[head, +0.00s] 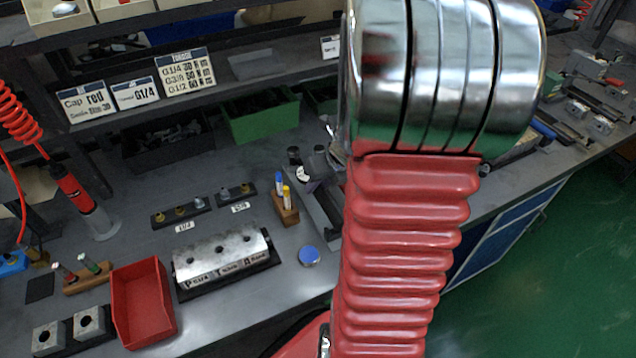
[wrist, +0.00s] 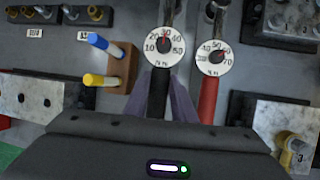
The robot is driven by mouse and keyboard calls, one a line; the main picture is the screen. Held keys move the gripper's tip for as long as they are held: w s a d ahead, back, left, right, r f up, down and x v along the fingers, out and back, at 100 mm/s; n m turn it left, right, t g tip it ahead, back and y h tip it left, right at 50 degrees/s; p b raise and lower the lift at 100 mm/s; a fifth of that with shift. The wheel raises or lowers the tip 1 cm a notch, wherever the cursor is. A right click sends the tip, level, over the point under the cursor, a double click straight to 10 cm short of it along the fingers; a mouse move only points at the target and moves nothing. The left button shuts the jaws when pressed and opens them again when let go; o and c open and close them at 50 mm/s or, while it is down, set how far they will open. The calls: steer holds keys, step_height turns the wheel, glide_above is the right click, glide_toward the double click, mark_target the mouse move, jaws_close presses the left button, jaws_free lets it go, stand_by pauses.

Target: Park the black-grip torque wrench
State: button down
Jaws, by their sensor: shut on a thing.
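The black-grip torque wrench (wrist: 161,80) is in the wrist view, with a round white dial (wrist: 165,46) above its grip and a metal shank running out of the top edge. My gripper (wrist: 164,92) has its purple-grey fingers on either side of the black grip, shut on it. A second torque wrench with a red grip (wrist: 208,99) and its own white dial (wrist: 214,57) lies just to the right, close beside. The lower end of the black grip is hidden by my gripper's body. In the head view my arm hides the area around the gripper and most of the wrenches.
A wooden block (wrist: 122,66) with blue and yellow markers stands left of the black grip. Metal blocks flank the wrenches, the left one (wrist: 45,98) and the right one (wrist: 286,120). A red bin (head: 143,305) and green bin (head: 262,122) are on the bench.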

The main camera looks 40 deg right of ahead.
steer(key=shift+f, duration=1.3)
steer(key=c, duration=1.4)
jaws_free()
steer(key=v, duration=1.3)
steer(key=shift+s+r, duration=0.25)
